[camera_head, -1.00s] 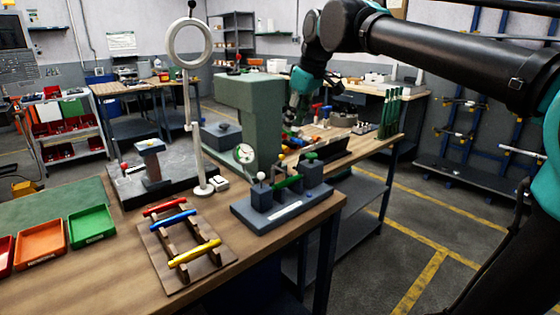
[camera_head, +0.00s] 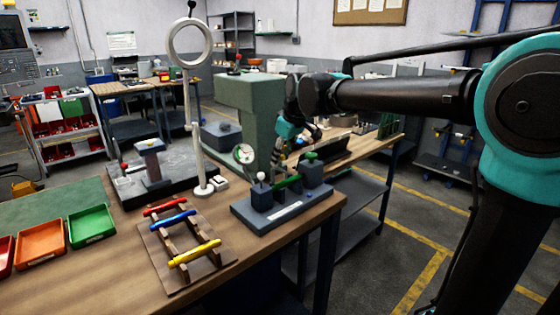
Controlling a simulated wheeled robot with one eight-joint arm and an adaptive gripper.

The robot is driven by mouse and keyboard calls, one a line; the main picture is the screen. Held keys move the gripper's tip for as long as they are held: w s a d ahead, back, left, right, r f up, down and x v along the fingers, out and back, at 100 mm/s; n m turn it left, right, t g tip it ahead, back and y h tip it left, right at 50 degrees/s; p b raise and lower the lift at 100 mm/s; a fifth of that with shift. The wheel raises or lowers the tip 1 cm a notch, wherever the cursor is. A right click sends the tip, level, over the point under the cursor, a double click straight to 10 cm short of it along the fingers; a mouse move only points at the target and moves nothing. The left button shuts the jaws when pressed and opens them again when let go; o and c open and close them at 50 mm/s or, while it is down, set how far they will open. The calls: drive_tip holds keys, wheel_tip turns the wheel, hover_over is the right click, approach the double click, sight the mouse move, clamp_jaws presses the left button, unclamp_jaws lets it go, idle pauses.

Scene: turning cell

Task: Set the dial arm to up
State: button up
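A small round white dial gauge (camera_head: 243,154) sits low on the front of a tall green stand (camera_head: 245,100), behind the fixture on the wooden bench. Which way its arm points is too small to tell. My gripper (camera_head: 279,158) hangs to the right of the dial, beside the green stand and above the back of the dark fixture (camera_head: 270,212). It looks apart from the dial. Its fingers are small and dark, and I cannot tell whether they are open or shut.
A white ring magnifier on a post (camera_head: 196,110) stands left of the dial. A wooden rack (camera_head: 190,250) with red, blue and yellow bars lies in front. Coloured bins (camera_head: 90,225) are at the left. A grey plate (camera_head: 135,185) lies behind the rack.

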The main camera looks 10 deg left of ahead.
drive_tip(key=shift+x, duration=1.1)
clamp_jaws()
